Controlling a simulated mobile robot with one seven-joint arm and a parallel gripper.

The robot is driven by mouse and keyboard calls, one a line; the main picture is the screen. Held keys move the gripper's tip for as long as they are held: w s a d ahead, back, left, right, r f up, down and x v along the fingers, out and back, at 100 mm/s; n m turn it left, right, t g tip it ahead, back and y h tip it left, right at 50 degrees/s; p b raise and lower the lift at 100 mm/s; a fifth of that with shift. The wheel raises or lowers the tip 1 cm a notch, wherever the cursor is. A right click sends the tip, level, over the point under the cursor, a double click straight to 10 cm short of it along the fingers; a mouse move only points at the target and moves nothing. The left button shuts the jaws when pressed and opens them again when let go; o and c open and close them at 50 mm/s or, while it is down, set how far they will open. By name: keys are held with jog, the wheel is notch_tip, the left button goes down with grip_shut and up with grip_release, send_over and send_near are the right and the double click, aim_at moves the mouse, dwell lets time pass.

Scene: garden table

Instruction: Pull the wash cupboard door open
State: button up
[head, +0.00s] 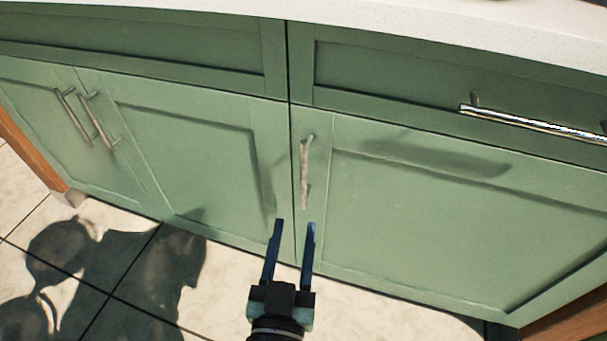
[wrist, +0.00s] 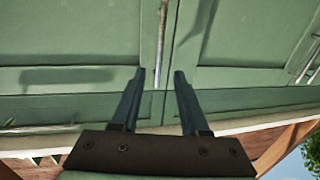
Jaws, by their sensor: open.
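A green cupboard door (head: 430,215) with a recessed panel is shut at the right of the head view. Its upright metal bar handle (head: 304,172) is near the door's left edge, beside the gap to the neighbouring door. My gripper (head: 295,224) is open and empty, its two blue-black fingers pointing at the door just below the handle. In the wrist view, which looks upside down, the handle (wrist: 163,35) runs down between the two fingertips (wrist: 160,72). I cannot tell whether the fingers reach around it in depth. No label marks the wash cupboard.
Two more shut doors (head: 185,150) with paired handles (head: 90,120) stand at left. Shut drawers lie above; the right one has a long bar handle (head: 530,123) sticking out. A white countertop (head: 420,20) overhangs them. The tiled floor (head: 150,290) in front looks clear, with shadows.

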aim_at(303, 178)
jog(key=w, duration=0.4)
jog(key=w+d, duration=0.1)
jog(key=w, duration=0.7)
jog(key=shift+w+d+p, duration=0.1)
jog(key=shift+d+p, duration=0.1)
jog(key=shift+p, duration=0.1)
grip_shut()
jog(key=shift+r, duration=0.1)
dwell(0.8)
